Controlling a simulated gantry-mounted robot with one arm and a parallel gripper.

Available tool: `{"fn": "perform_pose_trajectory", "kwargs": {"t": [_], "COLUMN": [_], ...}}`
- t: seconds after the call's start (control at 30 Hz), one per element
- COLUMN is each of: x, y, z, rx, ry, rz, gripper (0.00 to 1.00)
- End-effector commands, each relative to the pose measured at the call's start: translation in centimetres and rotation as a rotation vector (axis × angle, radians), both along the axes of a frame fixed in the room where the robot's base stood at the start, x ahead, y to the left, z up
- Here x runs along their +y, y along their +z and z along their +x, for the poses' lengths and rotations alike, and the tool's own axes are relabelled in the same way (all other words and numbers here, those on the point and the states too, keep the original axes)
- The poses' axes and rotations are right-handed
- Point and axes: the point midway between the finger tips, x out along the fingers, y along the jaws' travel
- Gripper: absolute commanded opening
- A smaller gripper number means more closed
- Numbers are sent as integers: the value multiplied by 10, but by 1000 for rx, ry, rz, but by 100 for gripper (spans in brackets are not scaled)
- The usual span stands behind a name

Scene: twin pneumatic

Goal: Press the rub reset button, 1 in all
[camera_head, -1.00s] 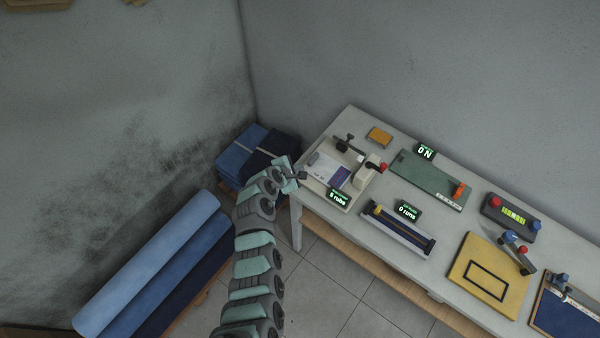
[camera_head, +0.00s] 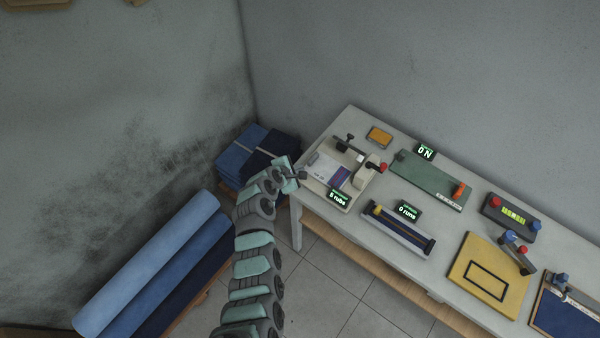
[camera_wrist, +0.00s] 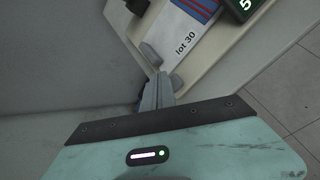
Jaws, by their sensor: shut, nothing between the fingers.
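The rub tester is a pale device with a raised cream base (camera_head: 324,194) at the left end of the table in the head view. A white card marked "lot 30" (camera_wrist: 190,42) lies on it. Its small rub counter display (camera_head: 338,198) reads "rubs", and its digit looks like 5 in the wrist view (camera_wrist: 243,6). A small grey rounded piece (camera_wrist: 151,54) stands at the base's edge; I cannot read a reset label on it. My gripper (camera_wrist: 160,76) is shut and empty, with its tips just beside this grey piece; contact is unclear. My gripper (camera_head: 308,173) also shows at the tester's left edge.
A red knob (camera_head: 383,167) is on the tester's right side. A green plate device (camera_head: 428,180), a "0 runs" device (camera_head: 397,229) and a yellow board (camera_head: 488,275) stand further right. Folded blue fabric (camera_head: 240,152) and blue rolls (camera_head: 150,265) lie left of the table.

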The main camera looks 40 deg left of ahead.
Motion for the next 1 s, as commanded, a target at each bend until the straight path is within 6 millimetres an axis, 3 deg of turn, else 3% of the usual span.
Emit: {"fn": "perform_pose_trajectory", "kwargs": {"t": [1.0], "x": [0], "y": [-13], "z": [0], "rx": [0], "ry": [-1], "rz": [1], "gripper": [0]}}
